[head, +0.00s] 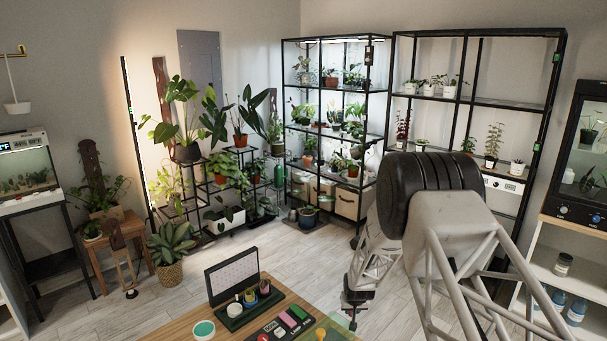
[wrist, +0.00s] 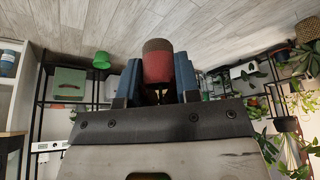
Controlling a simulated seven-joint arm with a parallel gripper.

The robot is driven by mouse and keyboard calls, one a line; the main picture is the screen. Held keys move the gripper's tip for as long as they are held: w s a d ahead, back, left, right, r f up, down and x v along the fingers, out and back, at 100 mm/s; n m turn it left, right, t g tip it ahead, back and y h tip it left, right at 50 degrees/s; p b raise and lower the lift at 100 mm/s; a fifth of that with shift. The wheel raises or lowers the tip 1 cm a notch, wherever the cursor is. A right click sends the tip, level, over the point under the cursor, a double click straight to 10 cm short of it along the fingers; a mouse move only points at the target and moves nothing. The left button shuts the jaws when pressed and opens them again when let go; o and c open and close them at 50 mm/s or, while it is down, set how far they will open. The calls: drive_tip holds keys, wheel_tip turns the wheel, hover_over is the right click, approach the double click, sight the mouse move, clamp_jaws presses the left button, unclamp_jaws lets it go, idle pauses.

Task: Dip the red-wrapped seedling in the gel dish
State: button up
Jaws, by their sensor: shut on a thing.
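In the wrist view, the blue fingers of my gripper (wrist: 158,82) are shut on the red-wrapped seedling (wrist: 157,68). Its wrap is red with a brown end, and its lower part is hidden between the fingers. In the head view my gripper (head: 352,309) hangs near the right back edge of the wooden table; the seedling cannot be made out there. A round white dish with teal contents (head: 203,330), which looks like the gel dish, sits at the table's left front, well left of my gripper and apart from it.
On the wooden table (head: 180,334), a dark green tray (head: 236,320) holds several small cups, with an upright panel (head: 232,276) behind it. A black board (head: 268,333) with coloured blocks and a translucent green item (head: 338,328) lie to the right. Plant shelves stand beyond.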

drive_tip(key=shift+r, duration=0.1)
drive_tip(key=w+a+r+n, duration=0.2)
drive_tip(key=a+r, duration=1.7)
drive_tip(key=a, duration=0.4)
drive_tip(key=s+a+n, duration=0.1)
drive_tip(key=s+a, duration=0.2)
drive_tip(key=a, duration=0.1)
drive_tip(key=s+a+r+n+y, duration=0.1)
drive_tip(key=s+a, duration=0.1)
drive_tip(key=a, duration=0.2)
drive_tip(key=s+a+r, duration=0.1)
drive_tip(key=s+a, duration=0.2)
drive_tip(key=a, duration=0.1)
drive_tip(key=shift+s+a+n+y, duration=0.2)
drive_tip(key=shift+s+n+y, duration=0.1)
drive_tip(key=shift+n+y, duration=0.1)
drive_tip(key=s+a+n, duration=0.1)
drive_tip(key=s+a, duration=0.3)
drive_tip(key=s+a+n+y, duration=0.1)
drive_tip(key=s+a, duration=0.3)
drive_tip(key=s, duration=0.1)
drive_tip(key=s+a+n+g, duration=0.1)
drive_tip(key=s+a+n, duration=0.1)
drive_tip(key=s+a, duration=0.2)
drive_tip(key=shift+s+f, duration=0.15)
drive_tip(key=shift+s+a, duration=0.2)
drive_tip(key=shift+s, duration=0.15)
drive_tip(key=shift+f, duration=0.15)
drive_tip(key=shift+f, duration=2.35)
